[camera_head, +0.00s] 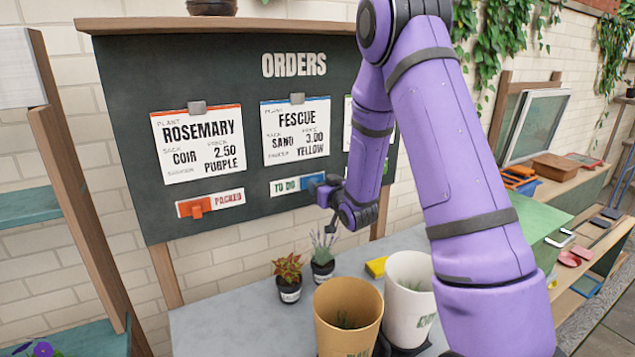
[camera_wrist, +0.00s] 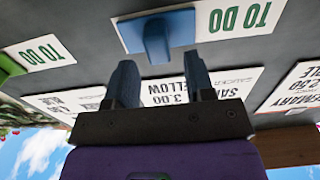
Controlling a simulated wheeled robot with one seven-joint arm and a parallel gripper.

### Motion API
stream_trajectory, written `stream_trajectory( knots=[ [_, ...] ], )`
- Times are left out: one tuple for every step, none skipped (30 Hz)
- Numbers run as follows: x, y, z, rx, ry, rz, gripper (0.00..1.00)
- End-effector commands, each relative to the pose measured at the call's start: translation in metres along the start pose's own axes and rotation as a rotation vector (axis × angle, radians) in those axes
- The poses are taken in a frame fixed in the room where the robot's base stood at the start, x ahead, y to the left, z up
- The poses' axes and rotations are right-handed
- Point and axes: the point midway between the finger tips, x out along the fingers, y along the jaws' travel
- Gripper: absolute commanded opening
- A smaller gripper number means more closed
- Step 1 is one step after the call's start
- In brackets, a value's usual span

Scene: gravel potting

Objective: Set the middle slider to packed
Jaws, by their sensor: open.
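The middle slider (camera_wrist: 170,37) is a blue block with a raised tab on the strip under the Fescue card (camera_head: 296,128). It sits at the right end of that strip, with TO DO (camera_head: 285,187) showing to its left in the head view. My gripper (camera_wrist: 160,75) is open, with its two fingers spread just short of the slider tab. The tab lines up with the gap between the fingertips, and nothing is held. In the head view my arm and wrist partly hide this area.
The orange slider (camera_head: 197,206) sits left on the Rosemary strip, with PACKED showing. A green slider (camera_wrist: 8,66) is beside another TO DO label. Below the board (camera_head: 225,65), small plants and a tan pot (camera_head: 346,310) and white pot (camera_head: 408,285) stand on the bench.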

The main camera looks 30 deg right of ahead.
Motion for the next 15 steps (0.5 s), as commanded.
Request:
stream_trajectory(
  knots=[
    [0.007, 0.0, 0.0, 0.0, 0.0, 0.0, 0.49],
    [0.01, 0.0, 0.001, 0.0, 0.0, 0.0, 0.49],
    [0.014, 0.0, 0.001, 0.0, 0.0, 0.0, 0.49],
    [0.016, 0.0, 0.0, 0.0, 0.0, 0.0, 0.49],
    [0.019, 0.0, 0.0, 0.0, 0.0, 0.0, 0.49],
    [0.021, 0.0, 0.0, 0.0, -0.001, 0.0, 0.49],
    [0.022, 0.0, 0.0, 0.001, -0.001, 0.0, 0.49],
    [0.023, 0.0, 0.0, 0.001, -0.001, 0.0, 0.49],
    [0.024, 0.0, 0.0, 0.001, -0.001, 0.0, 0.49],
    [0.024, 0.0, 0.0, 0.001, -0.001, 0.0, 0.49],
    [0.025, 0.0, 0.0, 0.001, -0.001, 0.0, 0.49],
    [0.025, 0.0, 0.0, 0.001, -0.001, 0.0, 0.49],
    [0.025, 0.0, 0.0, 0.001, -0.001, 0.0, 0.49],
    [0.025, 0.0, 0.0, 0.0, -0.001, 0.0, 0.49],
    [0.025, 0.0, 0.0, 0.0, -0.001, 0.0, 0.49]
  ],
)
